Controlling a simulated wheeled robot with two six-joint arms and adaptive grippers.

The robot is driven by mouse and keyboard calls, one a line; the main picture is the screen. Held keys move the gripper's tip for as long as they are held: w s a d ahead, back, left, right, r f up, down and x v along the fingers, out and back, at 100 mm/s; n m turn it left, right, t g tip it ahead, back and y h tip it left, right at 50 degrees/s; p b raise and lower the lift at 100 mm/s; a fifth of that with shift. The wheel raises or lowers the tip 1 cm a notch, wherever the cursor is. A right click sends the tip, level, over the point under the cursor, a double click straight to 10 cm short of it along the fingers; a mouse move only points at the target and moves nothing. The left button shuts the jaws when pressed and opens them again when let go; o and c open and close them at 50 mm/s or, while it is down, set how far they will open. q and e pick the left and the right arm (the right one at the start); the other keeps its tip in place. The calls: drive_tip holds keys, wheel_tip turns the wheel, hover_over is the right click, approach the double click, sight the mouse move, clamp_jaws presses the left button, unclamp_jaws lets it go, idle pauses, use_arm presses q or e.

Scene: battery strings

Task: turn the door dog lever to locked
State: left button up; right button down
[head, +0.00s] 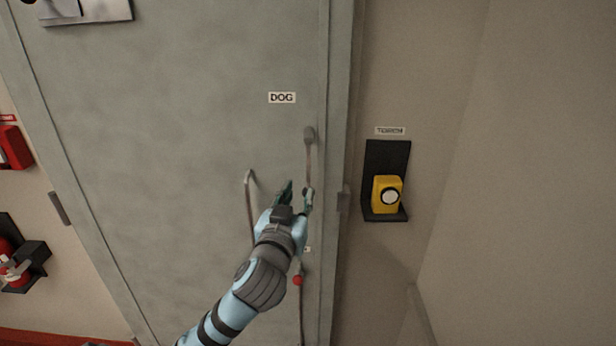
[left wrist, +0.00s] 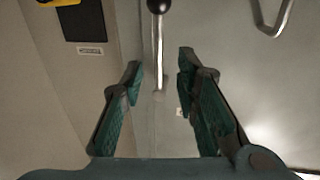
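The dog lever (head: 309,160) is a thin metal rod on the grey door, under the "DOG" label (head: 282,98). It runs down from a grey piece at its upper end to my gripper. In the left wrist view the rod (left wrist: 159,50) carries a black ball knob (left wrist: 158,6); in the head view my gripper seems to hide that knob. My left gripper (head: 296,195) is open at the lever's lower part. In the left wrist view the rod appears between the two fingers (left wrist: 160,75), with gaps on both sides. My right gripper is not in view.
A bent metal handle (head: 249,205) stands on the door left of my gripper. A red knob (head: 297,280) is below it. A yellow torch (head: 386,194) sits in a black holder right of the door frame (head: 340,120). A fire extinguisher (head: 12,268) is at far left.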

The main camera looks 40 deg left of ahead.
sight(308, 174)
use_arm(q)
drive_tip(key=x, duration=1)
drive_tip(key=shift+w, duration=0.15)
drive_tip(key=shift+c, duration=0.5)
clamp_jaws()
